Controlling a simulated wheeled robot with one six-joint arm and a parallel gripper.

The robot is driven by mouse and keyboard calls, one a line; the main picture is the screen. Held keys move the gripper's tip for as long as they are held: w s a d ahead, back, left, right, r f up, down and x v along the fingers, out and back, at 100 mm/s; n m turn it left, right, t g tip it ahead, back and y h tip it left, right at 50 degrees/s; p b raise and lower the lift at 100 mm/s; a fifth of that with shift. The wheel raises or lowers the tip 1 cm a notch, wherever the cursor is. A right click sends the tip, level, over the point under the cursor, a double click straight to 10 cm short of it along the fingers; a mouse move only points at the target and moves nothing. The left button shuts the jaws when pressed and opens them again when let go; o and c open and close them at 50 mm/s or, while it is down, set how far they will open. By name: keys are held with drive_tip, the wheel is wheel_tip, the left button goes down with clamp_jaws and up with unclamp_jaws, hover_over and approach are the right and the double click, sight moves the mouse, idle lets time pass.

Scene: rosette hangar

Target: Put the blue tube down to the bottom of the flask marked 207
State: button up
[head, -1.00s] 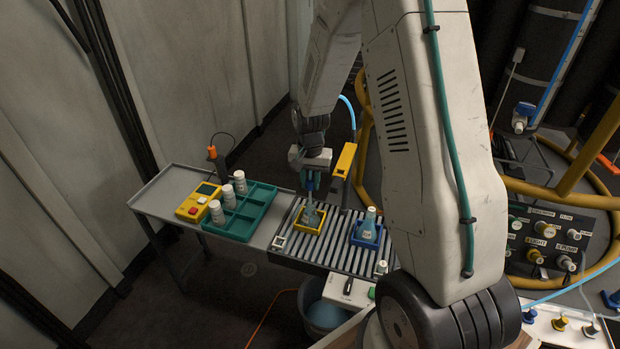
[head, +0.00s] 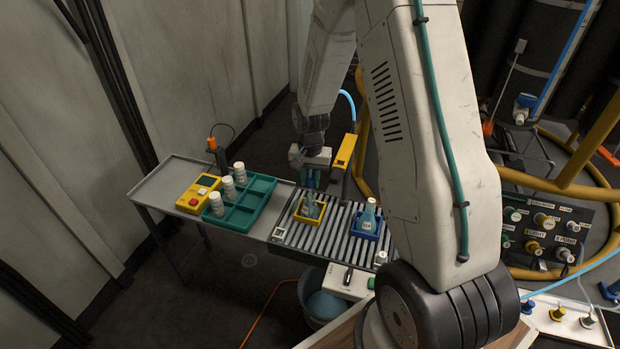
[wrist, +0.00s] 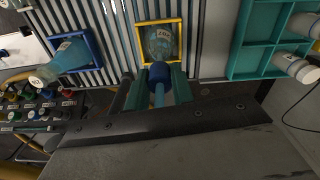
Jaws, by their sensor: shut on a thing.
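My gripper (head: 311,178) is shut on the blue tube (wrist: 159,96), which shows between its teal fingers (wrist: 162,84) in the wrist view. The tube has a darker blue thick part. A clear flask (wrist: 160,43) sits in a yellow frame (wrist: 139,36), and its upside-down label seems to read 207. In the head view this flask (head: 309,208) is directly below my gripper. The tube's lower end is hidden; I cannot tell how deep it is in the flask.
Another flask (head: 369,214), bluish with a label, stands in a blue frame (head: 354,233) to the right on the slatted rack. A teal tray (head: 232,216) with white bottles and a yellow box (head: 190,203) are on the left. A yellow block (head: 345,150) is close behind my gripper.

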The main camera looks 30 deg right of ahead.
drive_tip(key=shift+f, duration=0.3)
drive_tip(key=o, duration=1.5)
drive_tip(key=shift+r, duration=3)
